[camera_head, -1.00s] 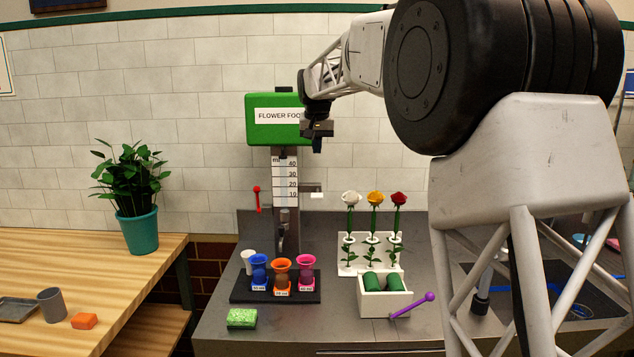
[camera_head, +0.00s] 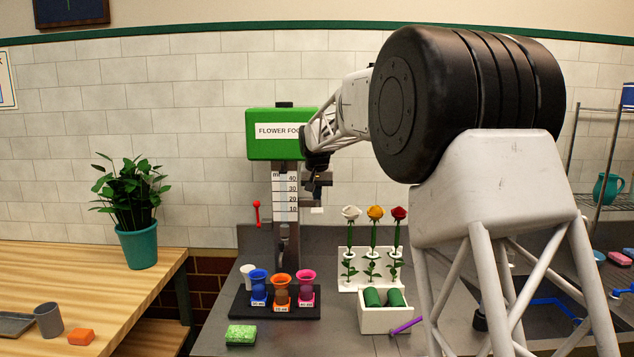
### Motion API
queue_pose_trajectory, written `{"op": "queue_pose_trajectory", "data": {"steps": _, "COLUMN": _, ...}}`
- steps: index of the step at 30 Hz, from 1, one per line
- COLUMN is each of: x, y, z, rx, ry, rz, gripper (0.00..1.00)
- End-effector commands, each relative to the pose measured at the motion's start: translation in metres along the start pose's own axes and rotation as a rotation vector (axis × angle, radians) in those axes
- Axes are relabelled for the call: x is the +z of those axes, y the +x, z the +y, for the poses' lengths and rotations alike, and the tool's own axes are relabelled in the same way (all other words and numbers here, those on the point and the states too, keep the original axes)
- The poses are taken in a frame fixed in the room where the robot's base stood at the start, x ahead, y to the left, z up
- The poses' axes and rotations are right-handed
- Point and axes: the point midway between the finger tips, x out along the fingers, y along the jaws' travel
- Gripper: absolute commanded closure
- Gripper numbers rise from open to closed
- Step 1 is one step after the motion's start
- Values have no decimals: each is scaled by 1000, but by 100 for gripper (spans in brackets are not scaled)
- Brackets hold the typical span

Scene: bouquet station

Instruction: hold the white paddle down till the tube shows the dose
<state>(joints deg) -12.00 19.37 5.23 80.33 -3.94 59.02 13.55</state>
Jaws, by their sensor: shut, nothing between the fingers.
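The white paddle (camera_head: 317,210) sticks out to the right of the dispenser column, about level with the 10 mark. My gripper (camera_head: 316,197) is shut and empty, pointing down just above the paddle. I cannot tell whether its fingertips touch it. The tube's scale (camera_head: 285,190), marked in ml from 10 to 40, hangs under the green flower food tank (camera_head: 268,148). The liquid level in the tube is too small to make out. My wrist covers the tank's lower right edge.
A red lever (camera_head: 257,213) sits left of the scale. Blue (camera_head: 258,283), orange (camera_head: 281,290) and pink (camera_head: 306,286) vases stand on a black tray below. Three roses stand in a white rack (camera_head: 355,282) at right. A green sponge (camera_head: 241,335) lies in front.

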Motion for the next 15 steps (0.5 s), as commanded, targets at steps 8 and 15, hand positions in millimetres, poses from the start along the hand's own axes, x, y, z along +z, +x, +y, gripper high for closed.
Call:
{"op": "queue_pose_trajectory", "data": {"steps": 8, "x": 7, "y": 23, "z": 0, "rx": 0, "ry": 0, "rz": 0, "gripper": 100}}
{"op": "queue_pose_trajectory", "data": {"steps": 15, "x": 8, "y": 27, "z": 0, "rx": 0, "ry": 0, "rz": 0, "gripper": 100}}
